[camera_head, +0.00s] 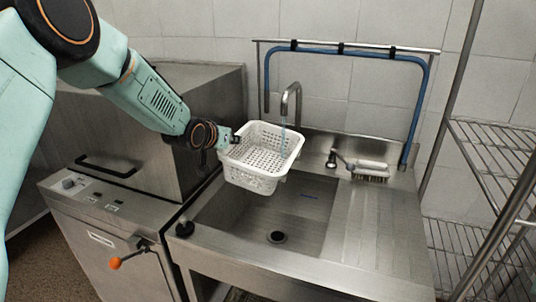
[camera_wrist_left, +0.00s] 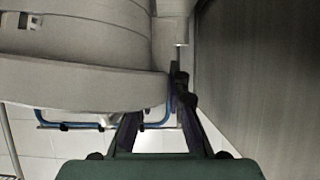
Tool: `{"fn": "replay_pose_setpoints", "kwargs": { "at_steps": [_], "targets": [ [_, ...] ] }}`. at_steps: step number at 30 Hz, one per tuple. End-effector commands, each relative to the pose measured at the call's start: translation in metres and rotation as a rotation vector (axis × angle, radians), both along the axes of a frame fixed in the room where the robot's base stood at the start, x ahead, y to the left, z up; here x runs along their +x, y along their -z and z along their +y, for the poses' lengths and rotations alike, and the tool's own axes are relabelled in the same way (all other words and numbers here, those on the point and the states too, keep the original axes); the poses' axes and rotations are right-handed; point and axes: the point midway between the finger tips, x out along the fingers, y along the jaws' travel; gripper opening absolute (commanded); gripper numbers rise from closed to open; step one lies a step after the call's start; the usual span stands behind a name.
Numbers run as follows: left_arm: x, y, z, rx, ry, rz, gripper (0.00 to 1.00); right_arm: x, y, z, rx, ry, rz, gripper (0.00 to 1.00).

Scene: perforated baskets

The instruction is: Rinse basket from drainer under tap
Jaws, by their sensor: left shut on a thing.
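The white perforated basket (camera_head: 240,170) hangs over the sink (camera_head: 215,212), roughly level and clear of the sink floor. My left gripper (camera_head: 234,140) is shut on the basket's left rim. The curved metal tap (camera_head: 291,92) stands behind the basket, and a thin bluish stream of water (camera_head: 283,135) runs from its spout down into the basket. The ribbed drainer (camera_head: 375,235) to the right of the sink has no basket on it. In the left wrist view my dark gripper fingers (camera_wrist_left: 181,88) show beside a large pale rounded form that I cannot identify. My right gripper is not in view.
A steel hooded machine (camera_head: 205,105) stands close on the left under my left arm. A brush (camera_head: 371,170) and a small black-handled fitting (camera_head: 332,158) sit at the back right. A blue hose (camera_head: 418,110) hangs behind the sink. A wire rack (camera_head: 490,150) stands at the right.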

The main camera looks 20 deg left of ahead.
Motion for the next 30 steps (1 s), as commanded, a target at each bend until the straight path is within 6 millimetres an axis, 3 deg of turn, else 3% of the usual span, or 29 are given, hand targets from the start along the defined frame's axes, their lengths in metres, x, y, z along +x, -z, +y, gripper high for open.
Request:
{"fn": "replay_pose_setpoints", "kwargs": {
  "at_steps": [18, 30],
  "targets": [
    [-0.039, -0.011, 0.002, -0.001, -0.002, -0.003, 0.0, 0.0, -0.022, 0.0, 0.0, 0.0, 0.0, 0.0],
    [-0.042, -0.01, 0.002, 0.0, -0.001, -0.004, 0.0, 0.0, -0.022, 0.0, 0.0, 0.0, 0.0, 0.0]
  ]
}}
